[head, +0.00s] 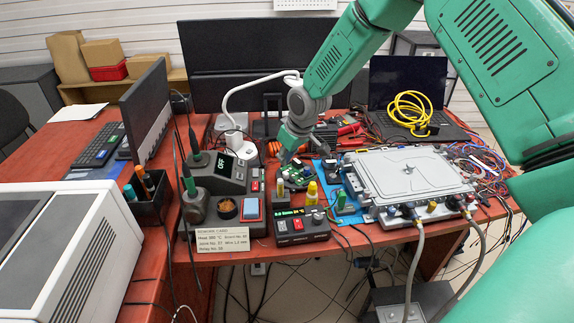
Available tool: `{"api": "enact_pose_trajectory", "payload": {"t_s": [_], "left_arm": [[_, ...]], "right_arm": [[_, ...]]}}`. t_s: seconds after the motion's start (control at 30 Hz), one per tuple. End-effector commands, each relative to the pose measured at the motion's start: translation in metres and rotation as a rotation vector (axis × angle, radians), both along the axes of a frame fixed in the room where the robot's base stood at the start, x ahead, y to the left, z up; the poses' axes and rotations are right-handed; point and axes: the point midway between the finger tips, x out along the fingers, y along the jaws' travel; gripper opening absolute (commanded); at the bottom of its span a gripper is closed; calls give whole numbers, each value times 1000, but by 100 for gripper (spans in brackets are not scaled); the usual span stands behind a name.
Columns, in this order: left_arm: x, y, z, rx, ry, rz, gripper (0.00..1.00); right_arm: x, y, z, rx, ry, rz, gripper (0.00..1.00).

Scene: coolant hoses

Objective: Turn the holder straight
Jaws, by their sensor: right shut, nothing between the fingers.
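What looks like the holder is a small stand with a green circuit board (298,172) on the red desk, in the middle of the head view. It seems to sit at a slant, but its exact turn is too small to tell. My right gripper (286,156) reaches down from the upper right and is right above the board's left side. Its fingers are shut and look empty. I cannot tell whether they touch the holder. The gripper hides part of the area behind it. My left gripper is not in view.
A soldering station (222,172) stands left of the holder, a small black control box (301,226) in front. Yellow bottles (311,192) stand close by. A grey metal unit with hoses (410,175) fills the right. A white lamp (236,142) stands behind. Free room is tight.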

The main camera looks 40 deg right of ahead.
Motion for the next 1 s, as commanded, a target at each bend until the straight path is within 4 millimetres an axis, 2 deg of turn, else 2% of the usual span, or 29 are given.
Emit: {"api": "enact_pose_trajectory", "payload": {"t_s": [0.2,0.4,0.7,1.0], "left_arm": [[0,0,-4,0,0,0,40],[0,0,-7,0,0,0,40],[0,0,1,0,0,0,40],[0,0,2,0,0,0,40]], "right_arm": [[15,3,-45,-1,2,1,0],[27,6,-78,-1,1,3,0],[-7,-1,-82,-1,1,2,0],[-11,-2,-84,-2,0,2,0]]}}
